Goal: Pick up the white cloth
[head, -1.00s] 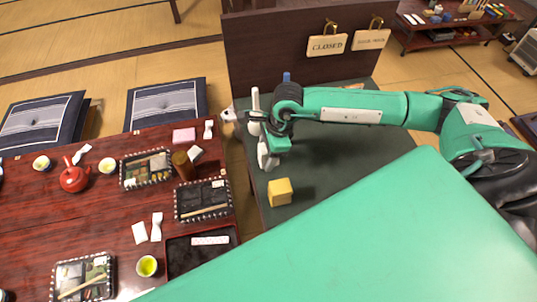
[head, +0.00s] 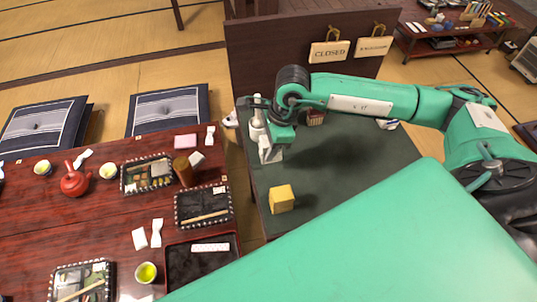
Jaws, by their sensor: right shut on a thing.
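My right gripper (head: 270,152) points down over the left part of the dark green counter, just behind the yellow cube. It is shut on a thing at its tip. Pale white shows there, which fits the white cloth, but I cannot clearly tell cloth from the pale fingers. My right arm comes in from the right and hides part of the counter behind the gripper. My left gripper is not in view.
A yellow cube (head: 281,199) sits on the green counter (head: 350,165). A white bottle (head: 257,126) stands close to the gripper. A red box (head: 316,117) is behind my arm. The red table (head: 110,215) on the left holds trays, cups and a red teapot (head: 74,181).

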